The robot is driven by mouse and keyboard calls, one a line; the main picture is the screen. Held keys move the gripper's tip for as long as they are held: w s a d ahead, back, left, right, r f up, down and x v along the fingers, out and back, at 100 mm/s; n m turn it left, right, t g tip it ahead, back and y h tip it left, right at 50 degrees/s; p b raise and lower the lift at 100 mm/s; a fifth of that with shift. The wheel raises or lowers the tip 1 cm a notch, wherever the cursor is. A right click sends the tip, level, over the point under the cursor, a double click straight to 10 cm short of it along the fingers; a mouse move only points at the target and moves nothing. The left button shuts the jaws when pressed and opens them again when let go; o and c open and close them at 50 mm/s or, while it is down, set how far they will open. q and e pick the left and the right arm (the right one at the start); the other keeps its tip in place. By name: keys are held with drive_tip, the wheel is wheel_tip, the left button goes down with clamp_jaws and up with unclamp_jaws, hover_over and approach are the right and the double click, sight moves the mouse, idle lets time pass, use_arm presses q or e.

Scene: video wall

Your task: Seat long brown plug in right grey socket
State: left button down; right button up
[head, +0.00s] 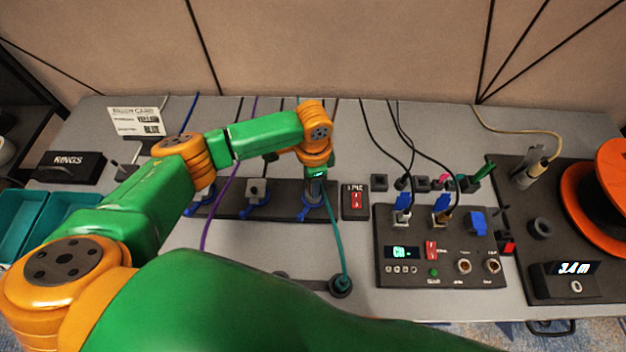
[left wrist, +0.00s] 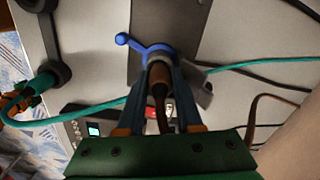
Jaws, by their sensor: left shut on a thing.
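My left gripper (head: 314,192) points down at the right end of the dark strip (head: 232,208) on the table. In the left wrist view its two fingers (left wrist: 160,88) are shut on the brown plug (left wrist: 158,84). The plug's tip is at the grey ring of the right socket (left wrist: 158,55), with a blue lever (left wrist: 134,43) beside it. I cannot tell how deep the tip sits. In the head view the gripper mostly hides this socket; its blue lever (head: 304,214) shows. My right gripper is out of view.
A middle socket (head: 257,190) stands to the left on the strip. A teal cable (head: 338,240) runs from near the gripper to a round black holder (head: 340,286). A control box (head: 440,265) with blue levers and black cables stands right. An orange reel (head: 605,200) is at the far right.

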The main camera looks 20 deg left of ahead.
use_arm(q)
drive_tip(key=shift+f, duration=0.25)
drive_tip(key=c, duration=0.5)
unclamp_jaws()
drive_tip(key=shift+s, duration=0.1)
drive_tip(key=shift+r, duration=0.15)
wheel_tip(320, 180, up, 6)
drive_tip(key=shift+s+d+r, duration=0.1)
drive_tip(key=shift+r, duration=0.45)
drive_tip(key=shift+f, duration=0.1)
